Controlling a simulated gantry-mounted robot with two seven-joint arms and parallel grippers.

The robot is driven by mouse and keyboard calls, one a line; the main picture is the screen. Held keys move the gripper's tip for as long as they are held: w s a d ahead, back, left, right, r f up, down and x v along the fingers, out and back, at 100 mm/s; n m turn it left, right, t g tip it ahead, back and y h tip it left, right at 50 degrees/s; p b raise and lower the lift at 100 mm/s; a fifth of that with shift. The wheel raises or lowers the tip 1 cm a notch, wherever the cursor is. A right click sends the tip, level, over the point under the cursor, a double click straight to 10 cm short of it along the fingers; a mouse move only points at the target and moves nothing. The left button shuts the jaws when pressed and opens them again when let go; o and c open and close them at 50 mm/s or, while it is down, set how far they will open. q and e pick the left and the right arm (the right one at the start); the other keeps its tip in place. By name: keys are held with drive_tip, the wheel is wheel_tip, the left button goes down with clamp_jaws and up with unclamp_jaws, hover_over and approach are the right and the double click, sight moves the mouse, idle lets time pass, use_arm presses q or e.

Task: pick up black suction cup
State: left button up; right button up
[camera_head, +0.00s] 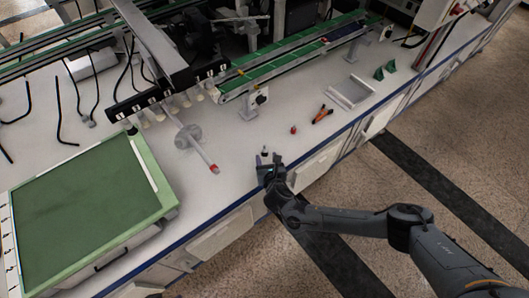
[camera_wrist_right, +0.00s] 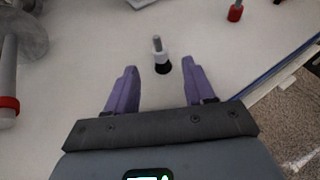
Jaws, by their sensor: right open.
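The black suction cup (camera_wrist_right: 163,66) stands upright on the white table in the right wrist view, with its black cup at the bottom and a grey stem pointing up. In the head view it is a small shape (camera_head: 264,152) just beyond my right gripper (camera_head: 269,161). In the right wrist view, the two purple fingers of my right gripper (camera_wrist_right: 160,68) are spread apart, with the cup between and slightly ahead of their tips. Nothing is held. My left gripper is not in view.
A red-handled tool (camera_head: 322,115) and a small red piece (camera_head: 293,130) lie farther back. A rod with a red end (camera_head: 203,156) lies to the left, near the green-topped board (camera_head: 85,210). A green conveyor (camera_head: 290,62) runs behind. The table's blue front edge is close to my right gripper.

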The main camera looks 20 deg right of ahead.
sight(265, 152)
drive_tip(key=shift+w+d+f+b, duration=0.1)
drive_tip(key=shift+w+f+b, duration=0.15)
drive_tip(key=shift+f+b, duration=0.1)
drive_tip(key=b+x, duration=0.2)
drive_tip(key=x, duration=0.1)
drive_tip(key=shift+f, duration=0.15)
drive_tip(key=shift+w+d+f+b, duration=0.1)
drive_tip(key=shift+w+b, duration=0.35)
drive_tip(key=shift+w, duration=0.15)
drive_tip(key=shift+c, duration=1)
clamp_jaws()
